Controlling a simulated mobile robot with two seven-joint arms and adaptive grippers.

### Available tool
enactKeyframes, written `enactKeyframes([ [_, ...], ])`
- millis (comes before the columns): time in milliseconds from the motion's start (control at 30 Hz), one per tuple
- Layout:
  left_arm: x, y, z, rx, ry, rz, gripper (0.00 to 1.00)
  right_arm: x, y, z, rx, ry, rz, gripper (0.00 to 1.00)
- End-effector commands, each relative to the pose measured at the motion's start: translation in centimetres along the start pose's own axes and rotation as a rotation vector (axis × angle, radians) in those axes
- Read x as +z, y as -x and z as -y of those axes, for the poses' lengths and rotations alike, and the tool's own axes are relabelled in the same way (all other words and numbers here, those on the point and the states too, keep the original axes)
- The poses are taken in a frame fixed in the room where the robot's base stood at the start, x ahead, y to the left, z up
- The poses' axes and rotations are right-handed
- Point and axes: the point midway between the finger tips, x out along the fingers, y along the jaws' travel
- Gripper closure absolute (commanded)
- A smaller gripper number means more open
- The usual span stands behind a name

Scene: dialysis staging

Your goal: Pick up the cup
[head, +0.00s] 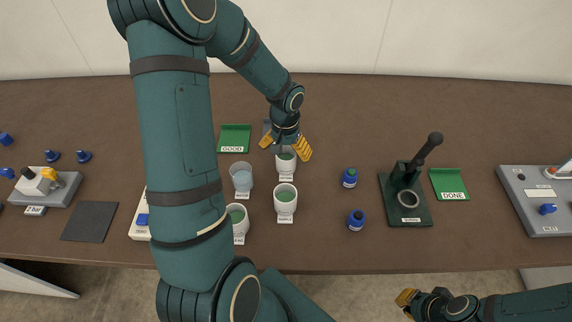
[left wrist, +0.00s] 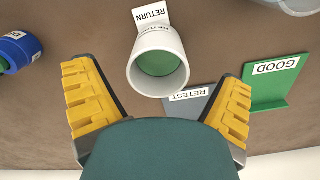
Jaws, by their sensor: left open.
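A white cup with a green inside (head: 286,168) stands on the brown table below my left gripper (head: 286,147). In the left wrist view the cup (left wrist: 171,77) shows between the two yellow fingers of my left gripper (left wrist: 157,82), towards their tips, with a gap on each side. The tag beside it (left wrist: 150,14) reads RETURN. My left gripper is open and empty; it hides part of the cup in the head view. My right gripper (head: 407,298) is low at the right, in front of the table, away from the cups; its jaws are too small to judge.
Other cups stand close by: one in front (head: 285,200), a greyish one (head: 242,178) and one partly behind my left arm (head: 237,214). A green GOOD tray (head: 235,134) and grey RETEST tray (left wrist: 199,103) lie behind. Blue bottles (head: 349,178) and a black press (head: 405,197) stand right.

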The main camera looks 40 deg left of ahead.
Motion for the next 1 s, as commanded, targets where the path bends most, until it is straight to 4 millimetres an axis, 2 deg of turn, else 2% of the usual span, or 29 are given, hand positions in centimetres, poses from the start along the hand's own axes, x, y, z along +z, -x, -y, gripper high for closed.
enactKeyframes([
  [100, 0.1, -2.2, -0.1, 0.000, 0.000, 0.004, 0.04, -0.1, -0.7, -0.3, 0.000, 0.000, -0.003, 1.00],
  [200, 0.1, -3.2, -0.1, 0.000, 0.000, 0.002, 0.04, -0.1, -0.9, -0.4, 0.000, 0.000, -0.004, 1.00],
  [433, 0.1, -3.3, -0.1, 0.000, 0.000, 0.000, 0.04, -0.1, -0.9, -0.3, 0.000, 0.001, -0.005, 1.00],
  [467, 0.1, -3.3, -0.1, 0.000, 0.000, 0.000, 0.11, -0.1, -0.9, -0.3, 0.000, 0.001, -0.005, 1.00],
  [600, 0.1, -3.2, -0.1, 0.000, 0.000, 0.000, 0.60, -0.1, -0.9, -0.3, 0.000, 0.001, -0.005, 1.00],
  [667, 0.1, -3.2, -0.1, 0.000, 0.000, 0.000, 0.81, -0.1, -0.9, -0.3, 0.000, 0.000, -0.005, 1.00],
  [1000, 0.0, -3.2, -0.1, 0.000, -0.001, 0.000, 0.81, -0.1, -0.9, -0.3, 0.000, 0.000, -0.005, 1.00],
])
